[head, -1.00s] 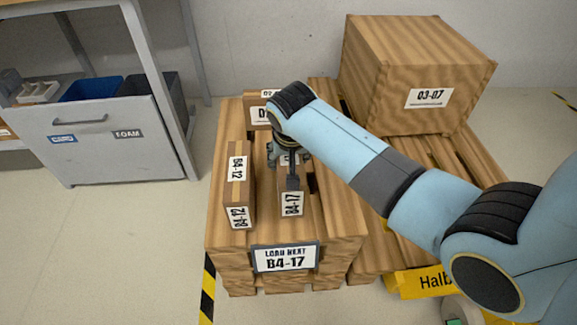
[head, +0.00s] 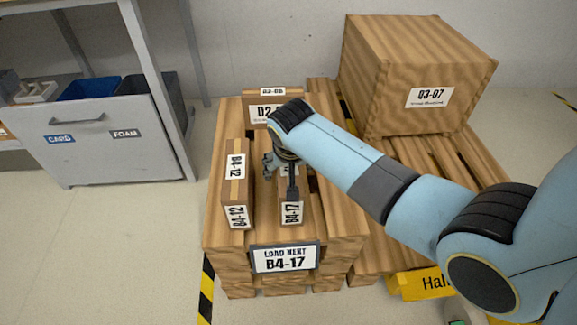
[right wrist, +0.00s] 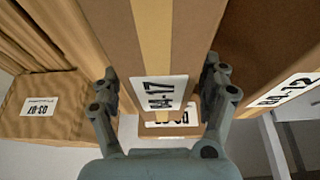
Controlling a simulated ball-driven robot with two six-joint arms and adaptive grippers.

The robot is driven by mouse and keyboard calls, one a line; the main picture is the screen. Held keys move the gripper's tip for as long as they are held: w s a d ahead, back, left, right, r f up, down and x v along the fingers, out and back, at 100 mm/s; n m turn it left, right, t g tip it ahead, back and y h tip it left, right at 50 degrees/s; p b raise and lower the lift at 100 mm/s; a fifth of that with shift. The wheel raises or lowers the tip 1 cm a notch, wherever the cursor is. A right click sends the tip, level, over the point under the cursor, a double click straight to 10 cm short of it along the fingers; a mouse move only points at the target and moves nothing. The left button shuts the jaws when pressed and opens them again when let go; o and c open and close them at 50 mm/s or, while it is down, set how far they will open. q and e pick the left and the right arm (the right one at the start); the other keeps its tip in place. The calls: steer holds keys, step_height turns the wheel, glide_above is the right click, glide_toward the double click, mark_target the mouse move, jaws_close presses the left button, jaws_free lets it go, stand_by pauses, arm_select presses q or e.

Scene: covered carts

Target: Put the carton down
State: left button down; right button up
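The B4-17 carton (head: 291,213) is a narrow brown box with tape on top and white labels. It stands on the wooden pallet (head: 332,232) behind the "LOAD NEXT B4-17" sign (head: 285,258); whether its base fully touches the slats is hard to see. My right gripper (right wrist: 161,85) is over it from above, one finger on each side of the carton (right wrist: 152,35), and seems closed against both sides. The arm hides part of the carton's top in the head view. My left gripper is not in view.
The B4-12 carton (head: 237,190) stands just left, with a narrow gap. A large 03-07 crate (head: 415,75) sits on a second pallet (head: 432,160) at right. A grey cabinet (head: 110,150) is at left.

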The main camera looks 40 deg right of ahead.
steer(key=shift+r, duration=0.4)
steer(key=p+v, duration=0.5)
steer(key=v, duration=0.6)
steer(key=shift+s+a+r, duration=0.1)
steer(key=shift+s+r, duration=0.05)
steer(key=shift+r, duration=0.05)
